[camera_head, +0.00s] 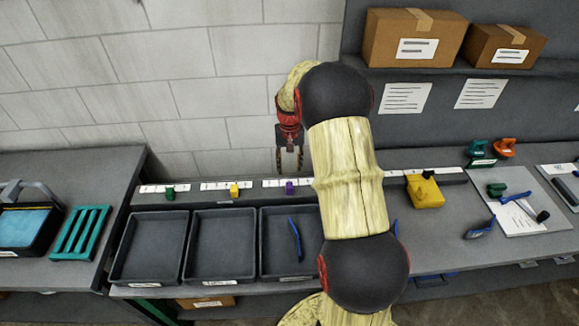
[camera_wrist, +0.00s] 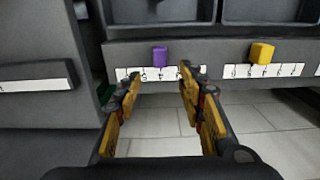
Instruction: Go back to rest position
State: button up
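My gripper (camera_head: 289,168) hangs pointing down in front of the block wall, above the back edge of the bench near a purple block (camera_head: 290,188). In the wrist view my gripper (camera_wrist: 159,78) shows two yellow-and-black fingers spread apart with nothing between them. The purple block (camera_wrist: 160,57) shows beyond the fingertips, apart from them. My arm rises across the middle of the head view and hides part of the bench.
Dark trays (camera_head: 221,278) line the bench front; the third holds a blue-handled tool (camera_head: 295,240). Green (camera_head: 170,193) and yellow (camera_head: 235,190) blocks sit on label strips behind. Right are a yellow tool (camera_head: 425,192) and clipboard (camera_head: 515,211). Cardboard boxes (camera_head: 413,38) stand on a shelf.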

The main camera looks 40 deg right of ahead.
dwell(0.3)
jog(key=s+a+r+n+t+b, duration=0.2)
jog(key=s+a+r, duration=0.4)
jog(key=s+a, duration=0.2)
jog(key=s+a+r+n+t+b, duration=0.1)
jog(key=s+a+r, duration=0.5)
jog(key=a, duration=0.6)
jog(key=s+a+r+n+t+b, duration=0.2)
jog(key=s+a+r, duration=0.4)
jog(key=s+a, duration=0.4)
jog(key=shift+s+a+n+t+b, duration=0.15)
jog(key=shift+n+t+b, duration=0.25)
jog(key=shift+n, duration=0.8)
jog(key=shift+r, duration=0.1)
